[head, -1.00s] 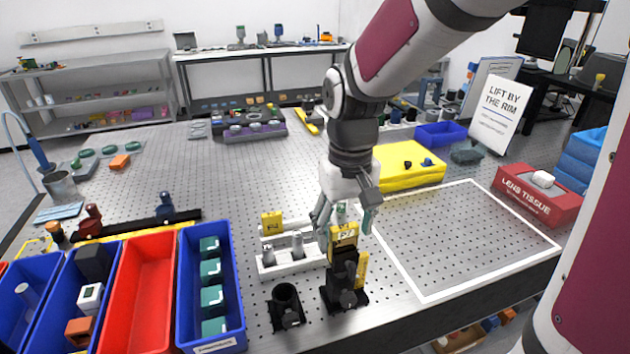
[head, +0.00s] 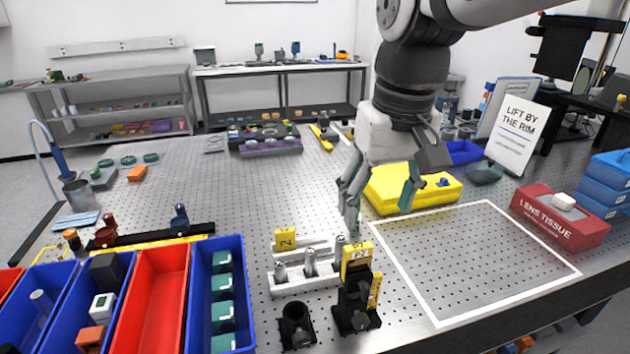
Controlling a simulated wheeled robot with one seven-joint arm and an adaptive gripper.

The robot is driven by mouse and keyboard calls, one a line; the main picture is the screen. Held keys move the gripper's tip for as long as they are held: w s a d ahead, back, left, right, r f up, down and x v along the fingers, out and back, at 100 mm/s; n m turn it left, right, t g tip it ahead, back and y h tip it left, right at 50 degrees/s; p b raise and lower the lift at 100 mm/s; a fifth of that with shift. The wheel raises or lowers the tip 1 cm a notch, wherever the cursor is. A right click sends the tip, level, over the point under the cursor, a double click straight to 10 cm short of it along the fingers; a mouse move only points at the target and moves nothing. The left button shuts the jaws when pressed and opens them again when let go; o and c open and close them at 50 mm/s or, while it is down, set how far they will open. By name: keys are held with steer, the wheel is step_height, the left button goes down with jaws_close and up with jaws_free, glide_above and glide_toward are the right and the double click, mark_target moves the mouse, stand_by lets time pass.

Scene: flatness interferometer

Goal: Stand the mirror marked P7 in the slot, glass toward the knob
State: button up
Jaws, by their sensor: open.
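A black mount (head: 357,310) with a knob stands at the bench's front edge. A yellow-marked piece (head: 356,256) stands upright in its top; its lettering is too small to read surely, and I cannot tell which way its glass faces. A second yellow-marked piece (head: 285,240) stands at the back left of a white rack (head: 302,284), its mark also unclear. My gripper (head: 380,220) is open and empty, above and slightly right of the mount, with its fingers apart from the piece there.
A short black round holder (head: 297,326) stands left of the mount. Blue and red bins (head: 152,310) fill the front left. A white-outlined area (head: 480,260) of bench is bare. Behind it are a yellow box (head: 385,200), a red tissue box (head: 560,222) and a sign (head: 517,130).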

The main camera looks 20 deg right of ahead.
steer(key=s+f+t, duration=0.2)
steer(key=s+t, duration=0.1)
steer(key=s, duration=0.6)
steer(key=shift+t, duration=0.3)
steer(key=shift+r, duration=0.1)
stand_by(1.1)
